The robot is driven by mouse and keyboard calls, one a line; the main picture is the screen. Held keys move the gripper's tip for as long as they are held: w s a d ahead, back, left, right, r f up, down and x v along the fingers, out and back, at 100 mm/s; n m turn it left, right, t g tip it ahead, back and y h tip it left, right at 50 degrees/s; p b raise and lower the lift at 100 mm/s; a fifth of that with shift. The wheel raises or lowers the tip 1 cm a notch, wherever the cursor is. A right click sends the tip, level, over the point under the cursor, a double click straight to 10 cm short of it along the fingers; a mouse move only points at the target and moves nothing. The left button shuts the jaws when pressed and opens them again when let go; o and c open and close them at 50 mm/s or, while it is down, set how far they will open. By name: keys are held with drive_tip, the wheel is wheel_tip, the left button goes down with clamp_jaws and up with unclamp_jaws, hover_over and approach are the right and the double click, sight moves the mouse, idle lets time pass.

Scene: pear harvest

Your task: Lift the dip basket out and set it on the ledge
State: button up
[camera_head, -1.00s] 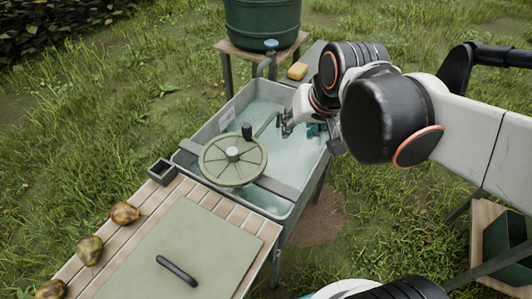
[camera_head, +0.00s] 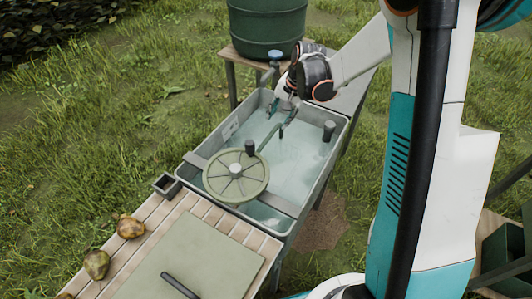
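My gripper (camera_head: 285,106) hangs over the far end of the grey wash basin (camera_head: 238,122), small and partly hidden by my wrist. A thin dark green bar (camera_head: 272,133) slants across the water from just below the gripper toward the crank wheel. I cannot tell whether the fingers hold it. No basket body can be made out clearly; the dip basket may be under the water or hidden. A grey flat surface (camera_head: 352,92) lies beyond the basin's far right, partly behind my arm; I cannot tell whether this is the ledge.
A green crank wheel (camera_head: 236,177) with a dark knob sits over the basin's near end. A dark post (camera_head: 328,131) stands at its right side. A green barrel (camera_head: 266,28) and blue-topped tap (camera_head: 275,57) stand behind. Pears (camera_head: 130,227) lie on the slatted table (camera_head: 150,250).

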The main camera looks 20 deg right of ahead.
sight(270, 136)
drive_tip(key=b+x, duration=0.1)
drive_tip(key=x, duration=0.4)
drive_tip(key=b+x, duration=0.1)
drive_tip(key=x, duration=0.4)
drive_tip(key=shift+w+d+f+b, duration=0.15)
drive_tip(key=shift+w+f+b, duration=0.1)
drive_tip(key=shift+w+b, duration=0.1)
drive_tip(key=b+x, duration=0.1)
drive_tip(key=x, duration=0.2)
drive_tip(key=b+x, duration=0.1)
drive_tip(key=x, duration=0.1)
drive_tip(key=shift+w+b, duration=0.3)
drive_tip(key=shift+b, duration=0.05)
clamp_jaws()
